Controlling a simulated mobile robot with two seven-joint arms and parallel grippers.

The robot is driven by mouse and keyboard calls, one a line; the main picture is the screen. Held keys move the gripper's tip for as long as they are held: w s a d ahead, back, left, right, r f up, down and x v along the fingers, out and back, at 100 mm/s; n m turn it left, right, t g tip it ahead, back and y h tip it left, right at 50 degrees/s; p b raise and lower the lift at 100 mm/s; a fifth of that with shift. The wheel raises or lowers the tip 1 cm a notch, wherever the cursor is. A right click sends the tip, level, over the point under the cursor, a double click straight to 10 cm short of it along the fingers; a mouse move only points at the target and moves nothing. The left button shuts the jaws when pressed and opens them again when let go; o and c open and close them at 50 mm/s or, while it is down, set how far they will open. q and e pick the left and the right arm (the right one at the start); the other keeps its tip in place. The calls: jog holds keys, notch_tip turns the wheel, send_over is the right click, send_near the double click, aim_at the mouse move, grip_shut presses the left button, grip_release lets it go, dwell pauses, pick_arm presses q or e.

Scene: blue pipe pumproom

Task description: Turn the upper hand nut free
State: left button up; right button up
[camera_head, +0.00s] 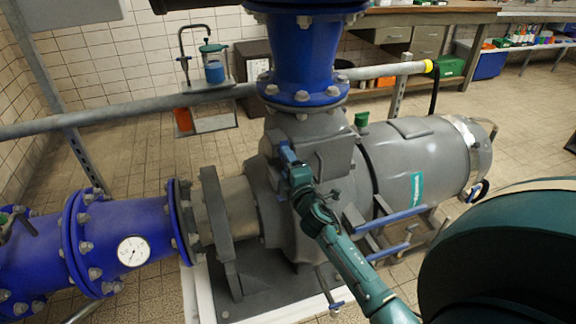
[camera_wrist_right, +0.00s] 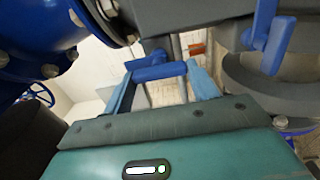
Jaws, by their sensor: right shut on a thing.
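My right gripper (camera_head: 288,156) is at the grey pump casing in the middle of the head view, its teal arm reaching up from the lower right. In the right wrist view its two light blue fingers are shut on a blue hand nut (camera_wrist_right: 158,73), a short bar lying across between the fingertips. I take this for the upper hand nut; in the head view the fingers and nut are too small to separate clearly. A second blue winged piece (camera_wrist_right: 268,40) shows at the upper right of the wrist view, apart from the fingers. My left gripper is not in view.
Blue flanged pipes rise above the pump (camera_head: 303,60) and run left with a gauge (camera_head: 132,251). A grey motor (camera_head: 415,160) lies to the right. A grey rail (camera_head: 180,103) crosses behind. Blue-handled bars (camera_head: 390,218) stick out below the motor. Tiled floor behind is mostly open.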

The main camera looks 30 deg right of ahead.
dwell(0.5)
jog(key=o, duration=1)
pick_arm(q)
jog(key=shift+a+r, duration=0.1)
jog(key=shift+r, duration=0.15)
pick_arm(e)
jog(key=v, duration=1.3)
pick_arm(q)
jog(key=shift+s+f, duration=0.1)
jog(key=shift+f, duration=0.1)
pick_arm(e)
jog(key=shift+s, duration=0.1)
